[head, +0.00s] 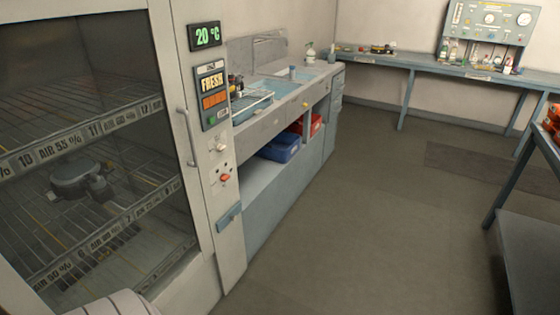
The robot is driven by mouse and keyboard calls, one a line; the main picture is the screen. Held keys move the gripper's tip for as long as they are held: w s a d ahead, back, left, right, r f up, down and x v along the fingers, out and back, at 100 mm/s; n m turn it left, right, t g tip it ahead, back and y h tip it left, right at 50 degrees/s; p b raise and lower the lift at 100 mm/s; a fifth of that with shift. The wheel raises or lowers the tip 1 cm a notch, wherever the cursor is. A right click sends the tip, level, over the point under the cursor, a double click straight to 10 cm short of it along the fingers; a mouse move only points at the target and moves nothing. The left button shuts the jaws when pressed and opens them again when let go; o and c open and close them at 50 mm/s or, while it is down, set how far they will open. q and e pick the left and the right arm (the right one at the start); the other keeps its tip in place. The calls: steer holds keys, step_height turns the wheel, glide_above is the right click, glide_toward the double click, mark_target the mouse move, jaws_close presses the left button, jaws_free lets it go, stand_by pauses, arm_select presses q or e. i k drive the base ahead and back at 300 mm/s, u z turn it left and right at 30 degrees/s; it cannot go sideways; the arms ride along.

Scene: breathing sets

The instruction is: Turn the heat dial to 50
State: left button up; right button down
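A tall cabinet (182,62) with a glass door stands at the left. Its display (205,36) reads 20 °C in green. Below it is a panel (212,92) marked FRESH with orange blocks and a green one. Under that, a small pale knob (220,147) sticks out from the cabinet's narrow front, and a red knob or switch (225,177) sits lower. I cannot tell for sure which is the heat dial; any scale is too small to read.
Behind the glass, wire shelves with numbered strips hold a dark round device (75,180). A vertical handle (187,135) is on the door. A sink counter (290,75) with blue (280,147) and red bins adjoins the cabinet. A dark table (530,240) stands right. The middle floor is free.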

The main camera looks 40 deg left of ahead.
mark_target(224, 177)
steer(key=z, duration=0.15)
steer(key=i, duration=1.7)
steer(key=u, duration=0.4)
steer(key=i, duration=1)
steer(key=u, duration=1.65)
steer(key=i, duration=0.95)
steer(key=u, duration=0.95)
